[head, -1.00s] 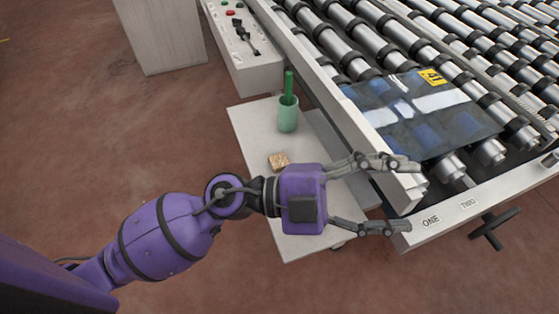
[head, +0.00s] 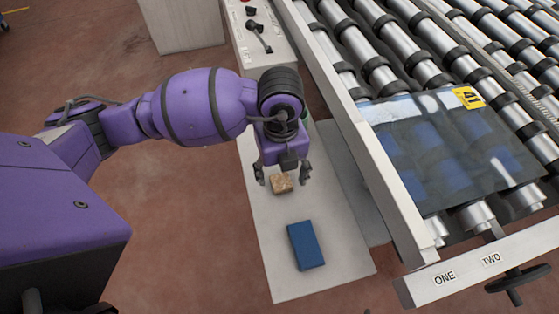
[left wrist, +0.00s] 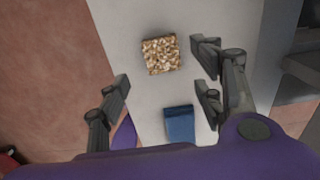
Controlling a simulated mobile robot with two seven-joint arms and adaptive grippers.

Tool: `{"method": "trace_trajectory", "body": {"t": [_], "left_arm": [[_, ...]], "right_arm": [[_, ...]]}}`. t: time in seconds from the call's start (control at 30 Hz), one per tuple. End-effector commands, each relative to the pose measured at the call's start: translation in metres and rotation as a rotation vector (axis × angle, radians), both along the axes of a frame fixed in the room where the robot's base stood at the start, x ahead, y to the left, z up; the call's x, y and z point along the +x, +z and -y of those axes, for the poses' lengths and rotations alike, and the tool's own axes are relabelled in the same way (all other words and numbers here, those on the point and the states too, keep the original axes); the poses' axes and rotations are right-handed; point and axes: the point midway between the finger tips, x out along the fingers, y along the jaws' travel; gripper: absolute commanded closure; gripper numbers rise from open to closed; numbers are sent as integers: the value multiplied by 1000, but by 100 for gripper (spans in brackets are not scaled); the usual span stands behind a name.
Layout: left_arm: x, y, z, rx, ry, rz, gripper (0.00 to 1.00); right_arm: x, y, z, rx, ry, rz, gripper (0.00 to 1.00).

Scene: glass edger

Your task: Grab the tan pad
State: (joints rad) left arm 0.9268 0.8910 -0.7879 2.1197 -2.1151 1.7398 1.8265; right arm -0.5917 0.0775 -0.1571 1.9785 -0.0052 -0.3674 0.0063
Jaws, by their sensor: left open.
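The tan pad (head: 281,184) is a small speckled block lying on a narrow white table (head: 268,242). In the left wrist view the tan pad (left wrist: 160,54) lies between the lines of my two fingers, a little beyond them. My left gripper (head: 283,178) points down over the pad in the head view, its fingers open on either side of it. It also shows open and empty in the left wrist view (left wrist: 160,85). I cannot tell the height left between the fingertips and the pad. My right gripper is not in view.
A blue block (head: 306,245) lies on the table in front of the pad. A roller conveyor (head: 375,70) with a dark glass sheet (head: 450,150) stands to the right behind a pale rail (head: 372,150). A control box (head: 258,35) stands behind.

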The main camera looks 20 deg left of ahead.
Motion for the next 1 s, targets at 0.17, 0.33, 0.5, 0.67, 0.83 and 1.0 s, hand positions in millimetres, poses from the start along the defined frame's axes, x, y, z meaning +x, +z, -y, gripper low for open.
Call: {"method": "trace_trajectory", "body": {"t": [0.17,0.33,0.5,0.67,0.83,1.0], "left_arm": [[7,-26,-2,0,1,-1,39],[6,-44,-1,-2,-1,-1,39],[6,-46,-1,-3,-1,1,39],[6,-46,-1,-3,-1,1,50],[6,-46,-1,-3,-1,0,72],[6,-46,-1,-3,-1,0,73]], "right_arm": [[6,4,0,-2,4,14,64],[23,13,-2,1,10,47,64],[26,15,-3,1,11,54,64],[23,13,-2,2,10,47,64],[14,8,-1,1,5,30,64],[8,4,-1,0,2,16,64]]}}
